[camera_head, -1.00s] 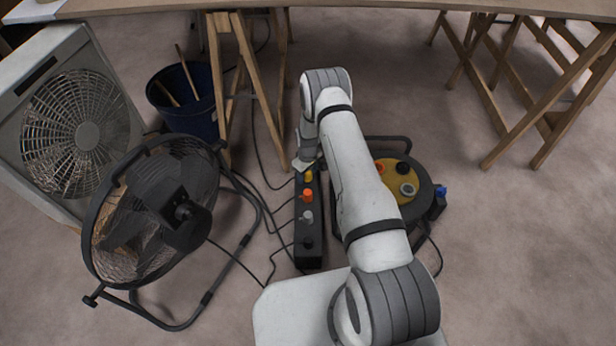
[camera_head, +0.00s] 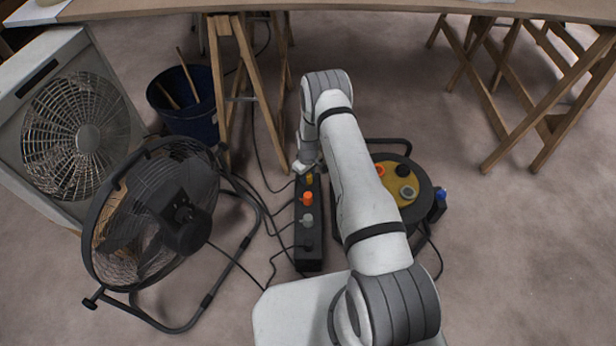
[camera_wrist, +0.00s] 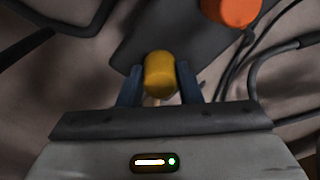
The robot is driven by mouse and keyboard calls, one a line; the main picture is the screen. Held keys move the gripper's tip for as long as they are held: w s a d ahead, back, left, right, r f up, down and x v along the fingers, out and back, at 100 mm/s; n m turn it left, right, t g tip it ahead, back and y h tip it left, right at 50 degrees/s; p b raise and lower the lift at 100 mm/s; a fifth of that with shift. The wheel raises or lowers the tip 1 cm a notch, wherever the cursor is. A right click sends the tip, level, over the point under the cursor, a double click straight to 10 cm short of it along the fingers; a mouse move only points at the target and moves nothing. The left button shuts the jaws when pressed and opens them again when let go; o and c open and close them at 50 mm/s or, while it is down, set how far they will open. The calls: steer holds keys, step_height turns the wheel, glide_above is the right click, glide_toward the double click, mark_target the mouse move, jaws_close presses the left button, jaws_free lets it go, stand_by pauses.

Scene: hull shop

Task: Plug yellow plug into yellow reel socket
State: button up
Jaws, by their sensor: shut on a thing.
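The yellow plug (camera_wrist: 159,75) sits between the two fingers of my gripper (camera_wrist: 159,88) in the wrist view, and the gripper is shut on it. In the head view the yellow plug (camera_head: 309,179) shows at the far end of the black power strip (camera_head: 309,262), with my gripper (camera_head: 304,168) just over it. I cannot tell whether the plug is still seated in the strip. The cable reel (camera_head: 411,207) with a yellow face stands right of my arm. It carries an orange, a black and a grey round piece; its yellow socket is not visible, and my arm hides part of the reel.
An orange plug (camera_head: 308,198), a grey plug (camera_head: 307,220) and a black plug (camera_head: 308,243) stand along the strip. Cables run left of it. A floor fan (camera_head: 180,215), a box fan (camera_head: 75,125) and a blue bucket (camera_head: 190,120) stand left. Wooden trestles (camera_head: 242,85) stand behind.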

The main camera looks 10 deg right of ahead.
step_height(320, 180, up, 10)
steer(key=p, duration=0.3)
steer(key=shift+f, duration=0.1)
steer(key=shift+r, duration=0.25)
steer(key=s+r+m, duration=0.2)
steer(key=s+r, duration=0.1)
steer(key=r, duration=0.7)
steer(key=s+r+m, duration=0.2)
steer(key=s+r, duration=0.1)
steer(key=r, duration=0.8)
steer(key=s+r+m, duration=0.2)
steer(key=s+r, duration=0.2)
steer(key=r, duration=0.7)
steer(key=shift+r+m, duration=0.15)
steer(key=shift+m, duration=0.25)
